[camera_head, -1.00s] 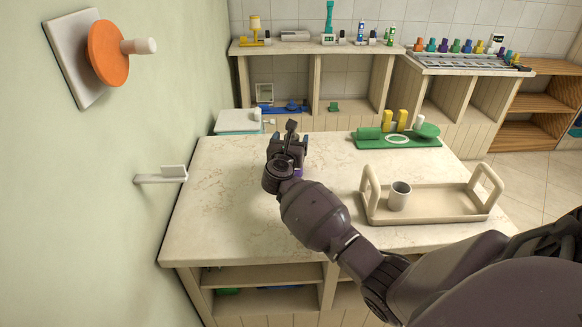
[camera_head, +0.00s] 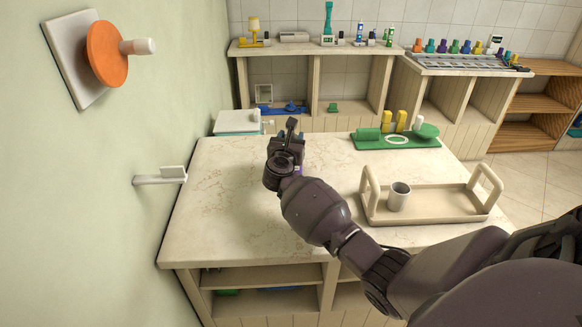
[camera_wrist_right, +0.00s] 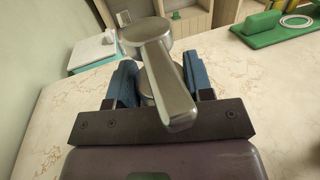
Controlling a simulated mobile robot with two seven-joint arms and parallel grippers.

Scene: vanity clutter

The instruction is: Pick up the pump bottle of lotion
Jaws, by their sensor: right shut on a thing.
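The pump bottle of lotion (camera_wrist_right: 165,80) shows in the right wrist view as a silvery metallic pump head with a long spout pointing toward the camera. It stands between the two blue finger pads of my right gripper (camera_head: 287,143), which is shut on it. In the head view the gripper is over the left part of the stone-topped table, and my gripper and wrist hide most of the bottle. Only a small purple patch shows beside the wrist. The bottle's body is hidden in the wrist view too. My left gripper is in neither view.
A beige tray (camera_head: 432,214) with a grey cup (camera_head: 399,196) stands on the right of the table (camera_head: 225,215). A green board (camera_head: 397,140) with yellow items lies at the back right. A white-and-teal stack (camera_head: 237,122) is behind, left. A small shelf (camera_head: 160,179) juts from the left wall.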

